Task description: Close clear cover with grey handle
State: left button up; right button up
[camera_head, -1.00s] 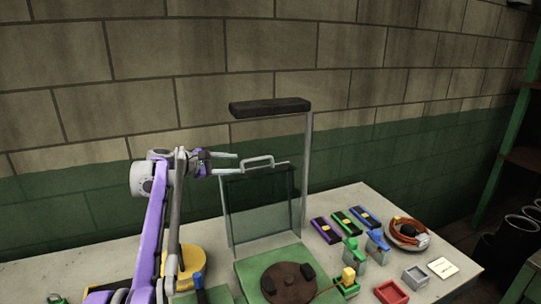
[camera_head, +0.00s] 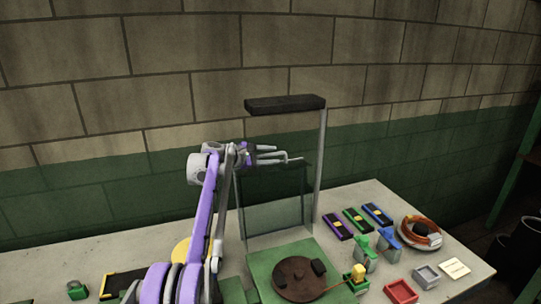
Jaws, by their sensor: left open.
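The clear cover (camera_head: 280,210) stands upright, raised at the back of a green base (camera_head: 258,262) on the table. Its grey handle (camera_head: 297,162) is at its top edge, partly hidden by my gripper. My left gripper (camera_head: 278,154) is open, with its fingers pointing right and overlapping the handle in the picture. I cannot tell whether the fingers touch the handle or are around it. A brown round disc (camera_head: 298,279) lies on the green base, in front of the cover. My right gripper is not in view.
A grey post frame (camera_head: 320,165) with a dark top bar (camera_head: 285,104) rises behind the cover. To the right are purple, green and blue blocks (camera_head: 357,221), an orange cable coil (camera_head: 420,231), a red tray (camera_head: 401,291) and a grey tray (camera_head: 426,276). A brick wall stands behind.

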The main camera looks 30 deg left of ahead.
pick_arm(q)
grip_shut()
dwell(1.4)
